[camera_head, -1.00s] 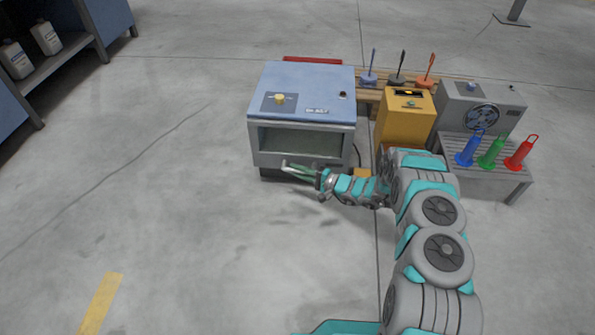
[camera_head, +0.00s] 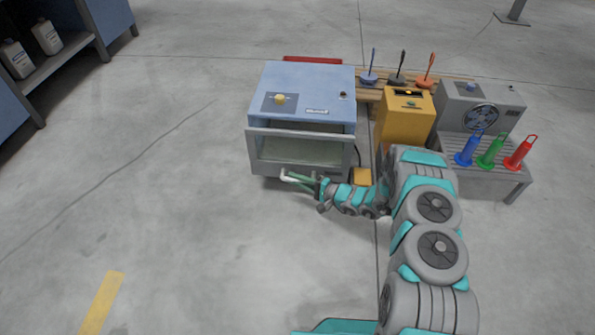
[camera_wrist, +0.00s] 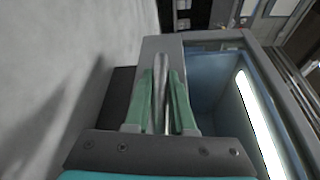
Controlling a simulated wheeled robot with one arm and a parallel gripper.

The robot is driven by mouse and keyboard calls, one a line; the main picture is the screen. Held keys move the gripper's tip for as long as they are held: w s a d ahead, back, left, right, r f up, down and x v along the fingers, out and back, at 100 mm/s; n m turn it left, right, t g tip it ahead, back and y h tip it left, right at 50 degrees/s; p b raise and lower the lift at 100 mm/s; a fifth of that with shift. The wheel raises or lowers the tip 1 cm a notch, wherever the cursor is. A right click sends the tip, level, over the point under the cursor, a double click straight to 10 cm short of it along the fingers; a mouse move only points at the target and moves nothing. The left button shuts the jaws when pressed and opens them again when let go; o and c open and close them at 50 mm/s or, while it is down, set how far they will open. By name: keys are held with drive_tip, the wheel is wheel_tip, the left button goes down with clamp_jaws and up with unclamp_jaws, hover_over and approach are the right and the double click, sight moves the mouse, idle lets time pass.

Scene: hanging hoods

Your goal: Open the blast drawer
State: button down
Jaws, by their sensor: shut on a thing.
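The blast drawer (camera_head: 265,168) is the grey-framed front of a blue cabinet (camera_head: 308,80). In the head view it stands out from the cabinet, partly open, with a gap above it. My gripper (camera_head: 293,179) is at the drawer's lower front, its green fingers shut on the handle. In the wrist view the fingers of my gripper (camera_wrist: 162,95) lie on either side of the metal bar handle (camera_wrist: 161,65). The blue inside of the cabinet (camera_wrist: 203,80) and a bright light strip show to the right. The handle is mostly hidden in the head view.
A yellow box (camera_head: 403,120) and a grey fan unit (camera_head: 480,105) stand right of the cabinet. A bench (camera_head: 500,180) holds blue, green and red tools. A blue shelf (camera_head: 75,45) is at the far left.

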drive_tip(key=s+p, duration=0.4)
drive_tip(key=s, duration=1.8)
drive_tip(key=shift+s+a+p, duration=0.3)
drive_tip(key=shift+s+a, duration=0.05)
drive_tip(key=shift+s, duration=0.05)
drive_tip(key=c, duration=0.8)
unclamp_jaws()
drive_tip(key=shift+o, duration=0.2)
drive_tip(key=p+v, duration=0.1)
drive_tip(key=v, duration=0.6)
drive_tip(key=shift+s+d, duration=0.15)
drive_tip(key=shift+d, duration=0.2)
